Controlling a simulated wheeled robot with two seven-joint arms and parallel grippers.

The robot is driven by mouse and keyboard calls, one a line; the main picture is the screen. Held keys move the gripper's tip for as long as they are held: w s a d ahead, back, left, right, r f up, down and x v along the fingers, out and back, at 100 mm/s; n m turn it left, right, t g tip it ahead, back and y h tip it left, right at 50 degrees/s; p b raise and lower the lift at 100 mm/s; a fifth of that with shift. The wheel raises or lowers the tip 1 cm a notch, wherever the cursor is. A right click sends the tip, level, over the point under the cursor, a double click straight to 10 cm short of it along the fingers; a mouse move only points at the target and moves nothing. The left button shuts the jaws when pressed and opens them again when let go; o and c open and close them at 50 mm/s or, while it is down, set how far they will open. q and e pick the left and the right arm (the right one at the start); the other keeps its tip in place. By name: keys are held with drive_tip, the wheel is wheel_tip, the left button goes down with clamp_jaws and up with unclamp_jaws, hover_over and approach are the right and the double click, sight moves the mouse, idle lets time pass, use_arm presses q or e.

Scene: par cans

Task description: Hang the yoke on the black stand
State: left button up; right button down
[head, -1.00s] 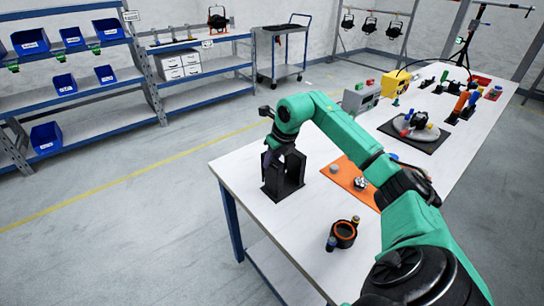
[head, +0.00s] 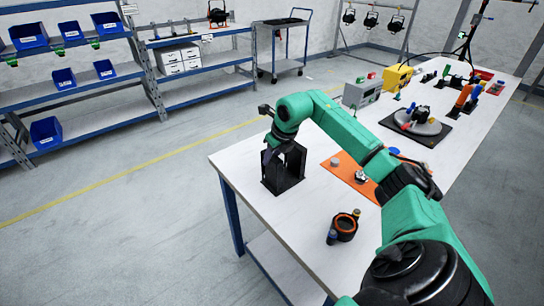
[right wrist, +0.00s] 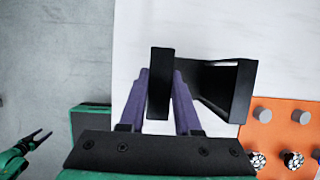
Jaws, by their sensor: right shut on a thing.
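My right gripper (right wrist: 160,90) is shut on a black plate-like part of the yoke (right wrist: 159,75), which stands up between the purple fingers in the right wrist view. In the head view the right gripper (head: 272,153) is at the black stand (head: 285,185) near the table's left end, and the dark parts overlap there. A black frame to the right of the fingers in the wrist view runs away from the held plate; I cannot tell whether it is stand or yoke, or whether they touch. My left gripper (right wrist: 40,138) shows small at the wrist view's left edge, its fingertips apart.
An orange mat (head: 343,173) with small metal parts lies right of the stand. A dark cup with an orange rim (head: 345,228) stands near the front edge of the white table (head: 285,222). A round grey plate (head: 417,124) and instruments stand farther back. My right arm crosses above the table.

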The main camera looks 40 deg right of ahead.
drive_tip(key=shift+f, duration=0.2)
idle(0.6)
drive_tip(key=c, duration=0.9)
unclamp_jaws()
drive_tip(key=o, duration=0.5)
drive_tip(key=shift+o, duration=0.2)
drive_tip(key=shift+r, duration=0.1)
drive_tip(key=v, duration=1.4)
drive_tip(key=shift+s+r+b, duration=0.15)
drive_tip(key=shift+s+b, duration=0.05)
drive_tip(key=shift+b, duration=0.25)
